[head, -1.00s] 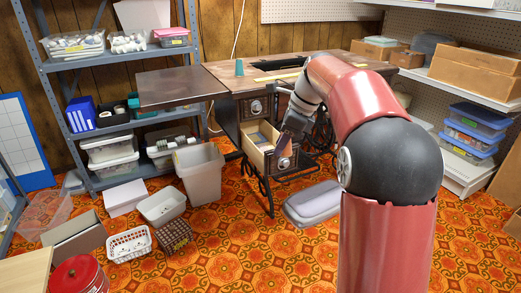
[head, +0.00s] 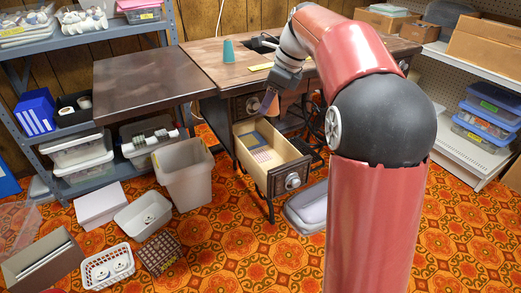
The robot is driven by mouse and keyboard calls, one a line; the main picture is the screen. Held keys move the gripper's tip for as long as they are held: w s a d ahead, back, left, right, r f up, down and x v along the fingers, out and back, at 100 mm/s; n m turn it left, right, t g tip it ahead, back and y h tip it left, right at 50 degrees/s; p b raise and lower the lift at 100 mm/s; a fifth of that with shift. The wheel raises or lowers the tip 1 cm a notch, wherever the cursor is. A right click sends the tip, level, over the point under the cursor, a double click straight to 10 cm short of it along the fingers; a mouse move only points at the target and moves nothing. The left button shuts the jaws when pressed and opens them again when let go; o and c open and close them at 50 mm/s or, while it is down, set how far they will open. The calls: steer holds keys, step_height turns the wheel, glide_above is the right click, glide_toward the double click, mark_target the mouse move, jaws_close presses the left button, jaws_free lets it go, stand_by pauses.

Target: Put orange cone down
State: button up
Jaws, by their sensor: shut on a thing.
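My gripper (head: 276,88) is shut on the orange cone (head: 269,103), which hangs below it, tilted and partly covered by the fingers. The cone is in the air in front of the sewing table's front edge, above the back part of the open drawer. The sewing table (head: 215,72) has a brown wooden top. The open drawer (head: 292,181) has pale wooden walls and a round metal knob on its front. Flat blue and pinkish items lie inside it. A teal cone (head: 228,51) stands upright on the tabletop, left of my gripper.
A yellow strip (head: 259,67) lies on the tabletop near its front edge. A dark side leaf (head: 150,78) extends left. A grey bin (head: 184,173) stands on the floor left of the drawer. A grey case (head: 308,208) lies right of it. Bare tabletop shows around the teal cone.

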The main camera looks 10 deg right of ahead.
mark_target(267, 168)
step_height(267, 168, down, 19)
steer(key=b, duration=0.4)
steer(key=shift+s+b, duration=0.1)
steer(key=shift+b, duration=0.3)
steer(key=shift+f, duration=0.2)
steer(key=o, duration=1)
steer(key=p+v, duration=0.3)
steer(key=v, duration=0.9)
steer(key=s+r+n, duration=0.1)
steer(key=s, duration=0.1)
steer(key=s+a+r+n, duration=0.1)
steer(key=s+n, duration=0.1)
steer(key=s+n+h, duration=0.1)
steer(key=s+n, duration=0.1)
steer(key=s, duration=0.1)
steer(key=shift+s+a+r+t, duration=0.15)
steer(key=shift+a+r+t, duration=0.25)
steer(key=s+f+n+t+h, duration=0.1)
steer(key=s+n, duration=0.5)
steer(key=s, duration=0.1)
steer(key=s+a+f+n+t+h, duration=0.1)
steer(key=s+f+n, duration=0.1)
steer(key=s+n, duration=0.4)
steer(key=s+f+n+h, duration=0.1)
steer(key=s+f+n, duration=0.1)
steer(key=s+n, duration=0.4)
steer(key=shift+s+a+f+t, duration=0.15)
steer(key=shift+s+t, duration=0.25)
steer(key=shift+s, duration=0.7)
